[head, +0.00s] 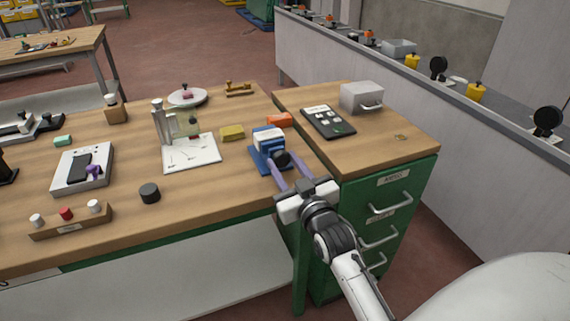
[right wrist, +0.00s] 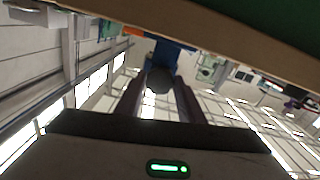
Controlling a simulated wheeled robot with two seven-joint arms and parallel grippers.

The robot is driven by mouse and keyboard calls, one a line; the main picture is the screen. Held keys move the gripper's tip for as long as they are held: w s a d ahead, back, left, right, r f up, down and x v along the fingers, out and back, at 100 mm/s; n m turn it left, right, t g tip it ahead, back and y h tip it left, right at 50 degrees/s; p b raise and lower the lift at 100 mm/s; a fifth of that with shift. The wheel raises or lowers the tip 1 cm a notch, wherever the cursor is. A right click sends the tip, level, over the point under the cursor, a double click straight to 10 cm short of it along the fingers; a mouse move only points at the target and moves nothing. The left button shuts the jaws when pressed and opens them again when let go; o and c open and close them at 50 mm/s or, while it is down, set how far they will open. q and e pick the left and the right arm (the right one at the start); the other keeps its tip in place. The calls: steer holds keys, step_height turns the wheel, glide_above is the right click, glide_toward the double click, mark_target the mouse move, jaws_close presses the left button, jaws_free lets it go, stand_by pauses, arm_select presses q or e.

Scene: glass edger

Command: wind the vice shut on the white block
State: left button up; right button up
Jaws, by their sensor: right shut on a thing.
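The blue vice (head: 266,160) stands at the right front edge of the wooden bench, and part of it shows in the right wrist view (right wrist: 168,55). The white block (head: 268,134) sits upright in the top of the vice; I cannot tell if the jaws touch it. A dark round knob (head: 282,158) is on the vice's near side and also shows in the right wrist view (right wrist: 159,80). My right gripper (head: 286,162) reaches up from the front, its purple-grey fingers shut on the knob from either side. My left gripper is not in view.
A green drawer cabinet (head: 380,205) stands right of the vice, with a dark keypad (head: 328,122) and grey box (head: 362,97) on top. An orange item (head: 279,120) and yellow block (head: 232,133) lie near the vice. A black cylinder (head: 149,193) stands on the bench.

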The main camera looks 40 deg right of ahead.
steer(key=o, duration=1)
steer(key=shift+o, duration=0.2)
steer(key=shift+r, duration=0.1)
step_height(320, 180, up, 10)
